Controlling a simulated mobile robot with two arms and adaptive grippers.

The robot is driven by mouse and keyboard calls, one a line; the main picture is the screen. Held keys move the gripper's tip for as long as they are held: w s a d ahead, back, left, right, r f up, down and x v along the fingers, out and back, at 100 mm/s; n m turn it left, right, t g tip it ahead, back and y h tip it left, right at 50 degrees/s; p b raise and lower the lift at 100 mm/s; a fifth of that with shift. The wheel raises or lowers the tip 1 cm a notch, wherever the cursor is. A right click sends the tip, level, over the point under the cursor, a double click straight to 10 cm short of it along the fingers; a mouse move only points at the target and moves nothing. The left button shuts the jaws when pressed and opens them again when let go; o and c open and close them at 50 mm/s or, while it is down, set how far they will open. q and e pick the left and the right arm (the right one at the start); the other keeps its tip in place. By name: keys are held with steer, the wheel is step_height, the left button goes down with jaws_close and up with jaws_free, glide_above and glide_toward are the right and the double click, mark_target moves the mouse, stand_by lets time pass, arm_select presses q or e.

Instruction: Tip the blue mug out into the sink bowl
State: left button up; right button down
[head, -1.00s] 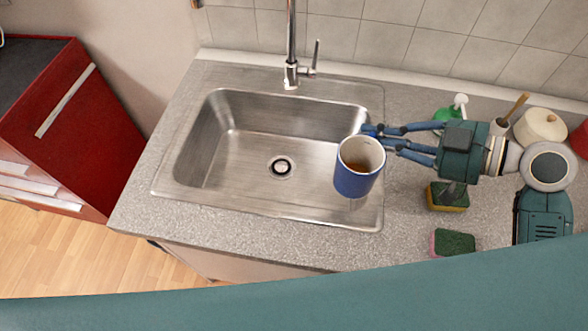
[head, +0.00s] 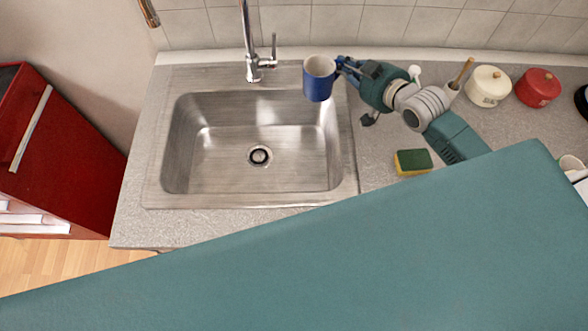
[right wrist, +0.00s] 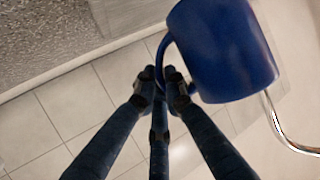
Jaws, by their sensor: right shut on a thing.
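The blue mug (head: 318,86) is upright or nearly so in the head view, over the back right corner of the sink bowl (head: 205,150). Its pale inside shows at the top; what it holds is too small to tell. My right gripper (head: 343,66) is shut on the mug's handle side, with its arm coming from the right. In the right wrist view the mug (right wrist: 222,50) is at the upper right, and the fingers (right wrist: 162,78) meet at its handle. The sink bowl is empty, with a round drain in its floor. My left gripper is not in view.
The faucet (head: 247,50) stands behind the sink, left of the mug. A yellow-green sponge (head: 413,162) lies on the counter right of the sink. A cream pot (head: 488,87) and a red pot (head: 538,88) stand at the back right. A red cabinet (head: 70,150) is at the left.

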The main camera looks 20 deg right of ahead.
mark_target(315, 89)
steer(key=n+y+p, duration=0.1)
steer(key=p, duration=0.2)
steer(key=shift+w, duration=0.1)
steer(key=s+a+f+n+y+p, duration=0.1)
steer(key=s, duration=0.1)
steer(key=s+f+n+g+y+p, duration=0.1)
steer(key=s, duration=0.1)
steer(key=s+a+f+n+g+y+p, duration=0.1)
steer(key=s+f, duration=0.1)
steer(key=shift+s+a+y, duration=0.15)
steer(key=shift+a+y, duration=0.15)
steer(key=shift+y, duration=0.1)
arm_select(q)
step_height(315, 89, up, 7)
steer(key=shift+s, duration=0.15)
arm_select(e)
steer(key=shift+s+a+f+n, duration=0.1)
steer(key=shift+s+f+n, duration=0.15)
steer(key=shift+s+n, duration=0.05)
